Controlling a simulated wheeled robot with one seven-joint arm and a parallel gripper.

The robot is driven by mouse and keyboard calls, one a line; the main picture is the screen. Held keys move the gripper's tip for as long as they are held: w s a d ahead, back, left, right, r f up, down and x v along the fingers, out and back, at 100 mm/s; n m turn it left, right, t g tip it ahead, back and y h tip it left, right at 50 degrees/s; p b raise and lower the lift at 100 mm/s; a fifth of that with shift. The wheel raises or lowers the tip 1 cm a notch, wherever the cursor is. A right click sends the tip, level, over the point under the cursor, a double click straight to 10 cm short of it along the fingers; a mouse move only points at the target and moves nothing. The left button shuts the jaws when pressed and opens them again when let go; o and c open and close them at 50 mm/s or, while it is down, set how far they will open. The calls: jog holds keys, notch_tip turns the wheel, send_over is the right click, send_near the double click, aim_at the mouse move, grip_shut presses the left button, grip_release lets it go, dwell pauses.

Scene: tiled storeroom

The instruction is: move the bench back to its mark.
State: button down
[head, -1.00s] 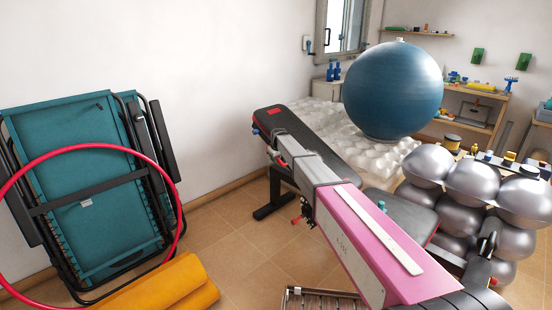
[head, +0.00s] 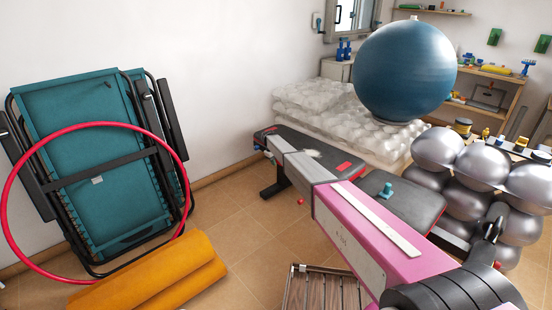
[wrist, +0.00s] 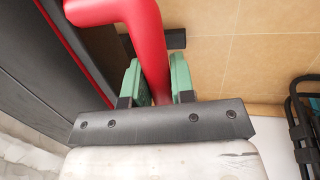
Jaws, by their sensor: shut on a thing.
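The bench is a black padded bench with red trim. Its far pad (head: 328,155) and near pad (head: 408,203) show in the head view, partly covered by my arm. A small teal object (head: 386,190) is on the near pad. In the wrist view my gripper (wrist: 158,88) has its green fingers on either side of a red bar (wrist: 125,10), shut on it, beside the bench's dark red-edged side (wrist: 50,70). In the head view my gripper is hidden at the far end of my arm. No floor mark is visible.
Folded teal chairs (head: 85,140), a red hoop (head: 8,205) and a rolled orange mat (head: 165,275) are at left. A pale bumpy mattress (head: 335,105) with a blue ball (head: 405,70) is behind the bench. Silver balls (head: 480,165) are at right.

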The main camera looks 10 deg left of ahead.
jog(key=shift+a+f, duration=0.1)
jog(key=shift+f, duration=0.35)
jog(key=c, duration=1)
grip_release()
jog(key=shift+o, duration=0.2)
jog(key=shift+r, duration=0.2)
jog(key=w+v, duration=0.1)
jog(key=v, duration=0.9)
jog(key=shift+s+r, duration=0.25)
jog(key=shift+s, duration=0.2)
jog(key=s+d+r+m+g+y, duration=0.15)
jog(key=s+d+m, duration=0.55)
jog(key=s+d, duration=3)
jog(key=s+d+r+m, duration=0.1)
jog(key=s+d, duration=0.3)
jog(key=s, duration=0.4)
jog(key=s+d+r+m, duration=0.2)
jog(key=s+d, duration=0.2)
jog(key=s, duration=0.5)
jog(key=shift+d+r+y, duration=0.25)
jog(key=shift+d+y, duration=0.05)
jog(key=shift+y, duration=0.15)
